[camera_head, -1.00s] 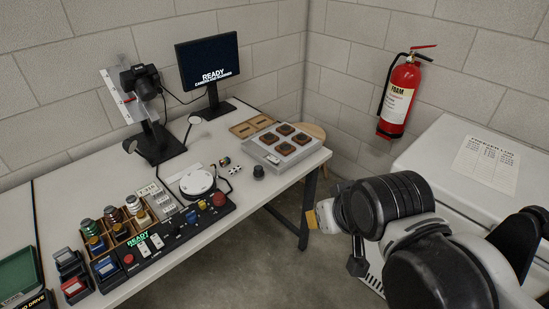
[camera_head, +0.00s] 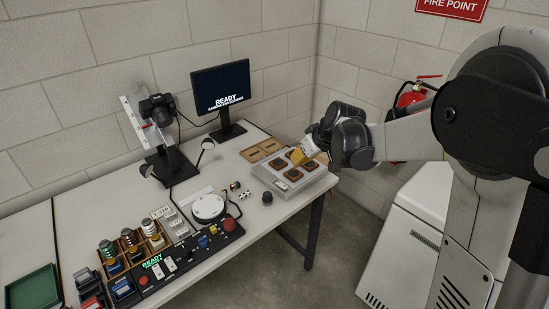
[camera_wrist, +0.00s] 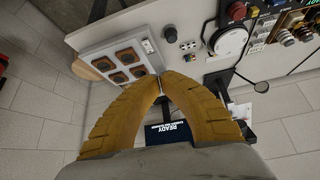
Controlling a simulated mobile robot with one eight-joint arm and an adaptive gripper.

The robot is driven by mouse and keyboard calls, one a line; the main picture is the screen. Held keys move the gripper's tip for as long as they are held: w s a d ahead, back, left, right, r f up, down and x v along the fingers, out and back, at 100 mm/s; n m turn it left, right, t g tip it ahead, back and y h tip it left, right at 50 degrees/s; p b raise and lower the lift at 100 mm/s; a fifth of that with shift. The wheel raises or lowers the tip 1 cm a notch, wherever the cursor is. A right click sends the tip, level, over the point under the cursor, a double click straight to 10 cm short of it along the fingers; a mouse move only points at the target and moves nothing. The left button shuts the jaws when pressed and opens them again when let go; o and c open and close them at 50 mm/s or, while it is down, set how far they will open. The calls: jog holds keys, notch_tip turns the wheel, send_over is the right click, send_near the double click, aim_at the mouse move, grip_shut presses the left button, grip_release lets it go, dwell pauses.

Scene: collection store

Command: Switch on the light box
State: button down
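The light box (camera_head: 274,182) is a flat grey box with several brown square pieces on its top, at the right end of the table. It also shows in the wrist view (camera_wrist: 94,47), where a small pale patch that looks like a switch (camera_wrist: 147,46) sits near its edge. I see no clear glow from its top. My gripper (camera_head: 295,157) has yellow fingers and is over the far side of the light box in the head view. In the wrist view the fingertips (camera_wrist: 160,77) meet with nothing visible between them. Whether they touch the box cannot be told.
A black knob (camera_head: 267,197) stands beside the box. A white round turntable (camera_head: 209,207) and a control panel (camera_head: 190,257) lie to the left. A monitor (camera_head: 221,86) and camera stand (camera_head: 160,128) are behind. A wooden tray (camera_head: 262,150) lies near the wall. A fire extinguisher (camera_head: 408,98) hangs right.

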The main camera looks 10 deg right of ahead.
jog(key=w+d+f+n+p, duration=0.1)
jog(key=w+d+f+p, duration=0.1)
jog(key=w+f, duration=0.5)
jog(key=shift+w+n+y, duration=0.3)
jog(key=shift+w+y, duration=0.1)
jog(key=shift+d+f, duration=0.1)
jog(key=b, duration=0.4)
send_over(282, 183)
jog(key=s+d, duration=0.1)
jog(key=s, duration=0.1)
notch_tip(282, 183, down, 8)
jog(key=shift+r, duration=0.15)
notch_tip(282, 183, down, 3)
jog(key=shift+r+b, duration=0.15)
jog(key=shift+b, duration=0.2)
jog(key=shift+s+f+b, duration=0.1)
jog(key=shift+f+b, duration=0.2)
jog(key=shift+f, duration=0.45)
